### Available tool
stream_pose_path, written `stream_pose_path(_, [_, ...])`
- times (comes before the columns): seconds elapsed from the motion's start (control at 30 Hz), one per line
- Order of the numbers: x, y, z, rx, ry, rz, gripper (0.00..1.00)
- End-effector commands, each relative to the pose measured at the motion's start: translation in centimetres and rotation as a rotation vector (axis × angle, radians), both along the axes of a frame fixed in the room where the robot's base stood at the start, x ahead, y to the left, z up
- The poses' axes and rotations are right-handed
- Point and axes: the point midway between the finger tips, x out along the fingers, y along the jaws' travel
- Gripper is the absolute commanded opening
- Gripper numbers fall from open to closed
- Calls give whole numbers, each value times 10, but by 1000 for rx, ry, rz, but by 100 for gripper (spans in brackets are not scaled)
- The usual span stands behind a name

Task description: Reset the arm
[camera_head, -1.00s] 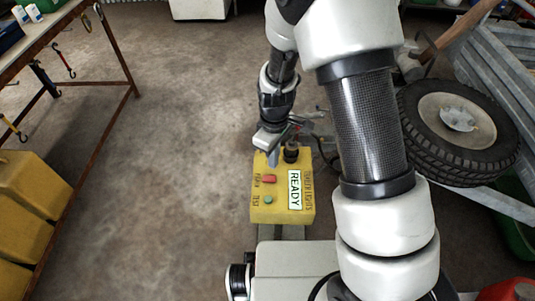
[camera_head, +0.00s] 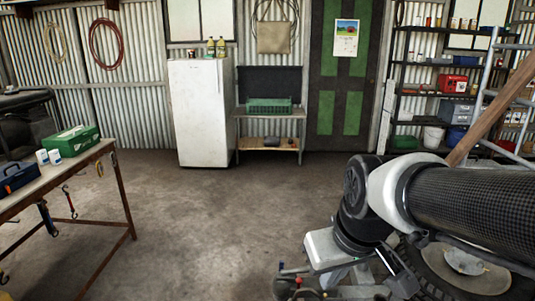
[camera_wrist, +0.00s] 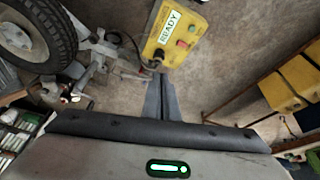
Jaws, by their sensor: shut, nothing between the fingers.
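My gripper (camera_wrist: 161,98) shows in the wrist view, its two dark fingers together with nothing between them.
A workbench (camera_head: 75,180) with a green case (camera_head: 72,141) stands at the left. A white fridge (camera_head: 202,112), a green door (camera_head: 341,72) and shelves (camera_head: 431,92) line the back. A wheel (camera_wrist: 38,32) and metal trailer parts are near my arm. The middle floor is clear.

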Motion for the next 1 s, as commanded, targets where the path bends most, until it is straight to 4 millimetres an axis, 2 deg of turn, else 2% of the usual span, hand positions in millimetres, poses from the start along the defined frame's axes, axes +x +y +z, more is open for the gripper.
stream_pose_path(0.1, [-24, -11, 18, 18, -47, -88, 0])
stream_pose_path(0.4, [-70, -30, 38, 52, -131, -263, 0])
stream_pose_path(0.43, [-68, -29, 56, 52, -125, -257, 0])
stream_pose_path(0.67, [-67, -29, 107, 51, -121, -252, 0])
stream_pose_path(0.77, [-67, -29, 135, 51, -121, -252, 0])
stream_pose_path(1.0, [-67, -29, 220, 50, -121, -251, 0])
